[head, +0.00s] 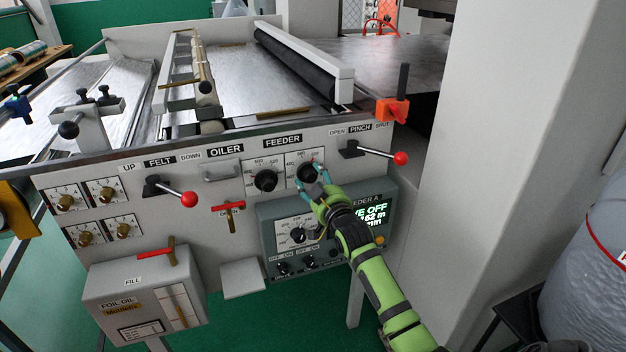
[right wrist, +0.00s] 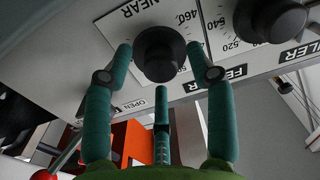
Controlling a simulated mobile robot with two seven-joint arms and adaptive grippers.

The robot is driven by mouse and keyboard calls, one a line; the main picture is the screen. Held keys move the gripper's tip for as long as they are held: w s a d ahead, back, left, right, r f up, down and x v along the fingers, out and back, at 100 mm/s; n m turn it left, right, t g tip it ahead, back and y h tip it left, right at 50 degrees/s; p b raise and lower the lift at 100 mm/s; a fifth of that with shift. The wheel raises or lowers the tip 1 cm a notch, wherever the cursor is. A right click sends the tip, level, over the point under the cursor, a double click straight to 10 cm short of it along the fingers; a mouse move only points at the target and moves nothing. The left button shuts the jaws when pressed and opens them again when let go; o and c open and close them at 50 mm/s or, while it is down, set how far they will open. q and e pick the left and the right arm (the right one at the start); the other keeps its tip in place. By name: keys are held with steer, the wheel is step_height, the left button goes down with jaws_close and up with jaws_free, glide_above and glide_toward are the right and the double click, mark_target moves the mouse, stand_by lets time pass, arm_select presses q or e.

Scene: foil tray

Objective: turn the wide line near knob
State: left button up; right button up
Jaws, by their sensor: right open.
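The near knob (right wrist: 160,52) is a round black knob on a white dial plate marked NEAR in the right wrist view. In the head view it is the right one of two black knobs (head: 308,173) below the FEEDER label. My green right gripper (head: 314,188) is open in front of it. In the right wrist view the teal fingers of the right gripper (right wrist: 160,55) stand on either side of the knob, with a third finger below. I cannot tell whether they touch it. Its pointer is not clear.
A second black knob (head: 265,180) sits close beside on its own dial. A red-balled pinch lever (head: 400,158) is at the right, below an orange clamp (head: 392,108). A grey control box (head: 270,215) with a green display is below. Another red-balled lever (head: 189,198) is left.

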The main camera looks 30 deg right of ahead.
steer(key=shift+w, duration=0.3)
steer(key=c, duration=1.1)
jaws_close()
arm_select(q)
steer(key=shift+w+d, duration=0.15)
steer(key=shift+w, duration=0.2)
steer(key=shift+r, duration=0.2)
arm_select(e)
steer(key=n+p, duration=0.1)
steer(key=n, duration=0.2)
steer(key=shift+r+p, duration=0.1)
steer(key=shift+p, duration=0.2)
arm_select(q)
steer(key=shift+r+p, duration=0.65)
steer(key=shift+r, duration=0.65)
arm_select(e)
steer(key=shift+n, duration=2.1)
